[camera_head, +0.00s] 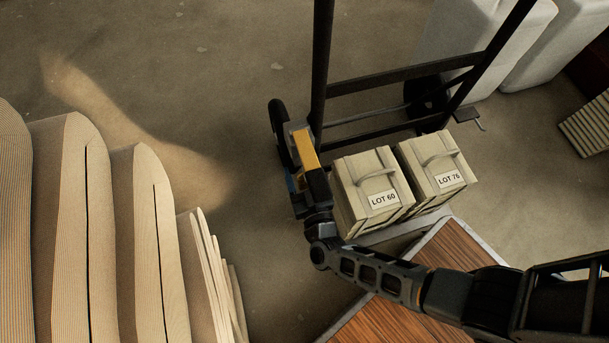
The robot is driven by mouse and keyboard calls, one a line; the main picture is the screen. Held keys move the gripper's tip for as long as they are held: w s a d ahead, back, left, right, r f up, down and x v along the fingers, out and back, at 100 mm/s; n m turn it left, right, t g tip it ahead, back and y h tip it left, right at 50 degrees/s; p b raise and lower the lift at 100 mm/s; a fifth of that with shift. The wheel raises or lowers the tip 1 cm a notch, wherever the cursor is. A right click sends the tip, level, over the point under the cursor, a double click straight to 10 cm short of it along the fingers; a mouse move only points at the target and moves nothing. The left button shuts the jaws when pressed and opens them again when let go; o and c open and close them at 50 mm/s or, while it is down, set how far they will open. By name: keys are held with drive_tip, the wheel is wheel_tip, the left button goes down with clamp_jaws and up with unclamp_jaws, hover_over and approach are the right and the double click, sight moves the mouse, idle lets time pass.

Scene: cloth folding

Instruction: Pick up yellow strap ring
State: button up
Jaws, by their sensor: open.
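I cannot make out a yellow strap ring for certain in the head view. My gripper (302,160) is at the end of my black arm, left of the boxes and beside the hand truck's left wheel. A yellow-orange block shows at the gripper, with small blue and grey parts around it; I cannot tell whether the block is part of the gripper. The gripper is open, though its fingertips are hard to see from above. I see nothing clearly held in it.
Two pale boxes, LOT 60 (367,178) and LOT 76 (424,158), with pale straps stand on a black hand truck (400,73). A wooden top (425,287) lies below them. Floor is clear between these and my gripper.

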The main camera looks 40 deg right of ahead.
drive_tip(key=shift+c, duration=0.5)
drive_tip(key=shift+r, duration=0.1)
drive_tip(key=c, duration=1.1)
